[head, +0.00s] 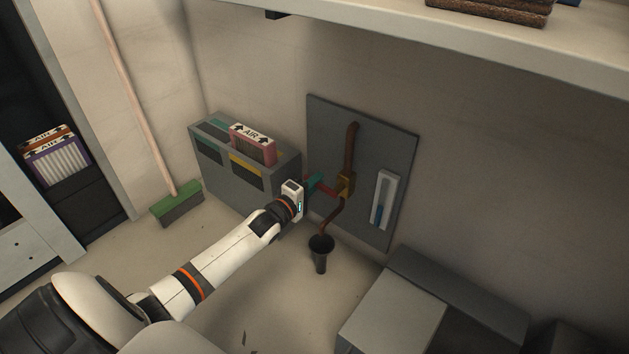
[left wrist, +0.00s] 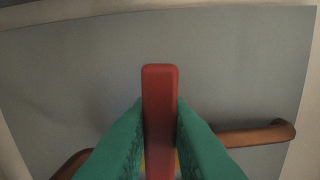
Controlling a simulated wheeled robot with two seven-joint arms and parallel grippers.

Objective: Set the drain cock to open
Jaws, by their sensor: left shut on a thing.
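The drain cock has a brass body (head: 346,184) on a brown pipe (head: 351,148) that runs down a grey wall panel. Its red lever (head: 328,191) sticks out to the left of the body, across the run of the pipe. My left gripper (head: 318,184), with teal fingers, is shut on the lever. In the left wrist view the red lever (left wrist: 160,88) stands between both fingers, and the pipe (left wrist: 250,136) shows behind it, running crosswise. The fingers hide the cock's body there almost wholly. My right gripper is not in view.
A black drain funnel (head: 320,250) stands below the pipe's end. A gauge (head: 384,200) is on the panel's right. A grey bin (head: 215,170) with an air filter (head: 253,146) stands left of the panel. Grey boxes (head: 395,310) stand at the lower right; a broom (head: 177,205) leans at left.

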